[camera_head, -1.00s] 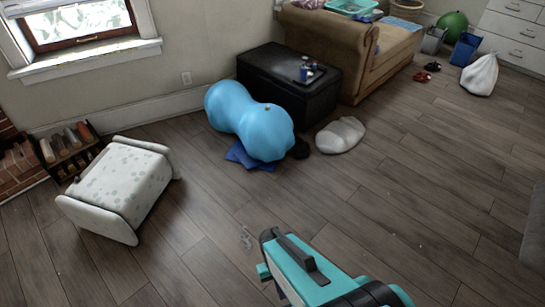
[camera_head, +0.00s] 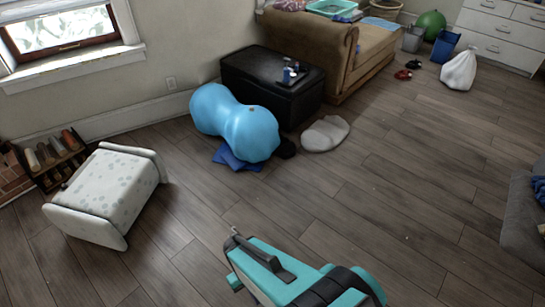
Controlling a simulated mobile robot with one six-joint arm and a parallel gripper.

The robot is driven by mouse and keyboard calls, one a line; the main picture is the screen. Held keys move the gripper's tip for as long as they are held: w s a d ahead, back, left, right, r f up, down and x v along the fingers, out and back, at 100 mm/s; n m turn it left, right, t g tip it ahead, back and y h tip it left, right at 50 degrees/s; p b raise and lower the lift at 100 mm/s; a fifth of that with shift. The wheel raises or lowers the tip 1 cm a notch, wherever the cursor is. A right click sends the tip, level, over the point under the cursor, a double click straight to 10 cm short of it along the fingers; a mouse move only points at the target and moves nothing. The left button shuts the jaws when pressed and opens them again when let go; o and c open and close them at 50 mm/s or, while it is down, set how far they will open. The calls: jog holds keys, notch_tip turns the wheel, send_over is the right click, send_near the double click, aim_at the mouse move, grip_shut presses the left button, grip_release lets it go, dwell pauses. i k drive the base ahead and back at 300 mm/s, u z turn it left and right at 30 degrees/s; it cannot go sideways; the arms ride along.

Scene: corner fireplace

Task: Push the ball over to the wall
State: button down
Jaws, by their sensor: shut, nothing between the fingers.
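A large light-blue peanut-shaped ball (camera_head: 235,120) lies on the wood floor in front of a black chest, its right lobe nearer me. The pale wall (camera_head: 195,45) with its white baseboard runs behind it, and a strip of floor shows between them at the left. A round green ball (camera_head: 431,24) sits far back beside a white dresser. My gripper (camera_head: 235,231), at the end of my teal arm, is low in the middle, in front of the blue ball and apart from it. Its small fingers are shut and empty.
Blue cloth (camera_head: 236,160) lies under the blue ball's front. A pale cushion (camera_head: 325,134) lies right of it, and the black chest (camera_head: 275,84) stands behind. A grey cushioned thing (camera_head: 524,212) is at the right edge. The middle-right floor is clear.

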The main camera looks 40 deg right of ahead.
aim_at(253, 137)
jog(key=z, duration=0.05)
jog(key=i, duration=1)
jog(key=u, duration=0.05)
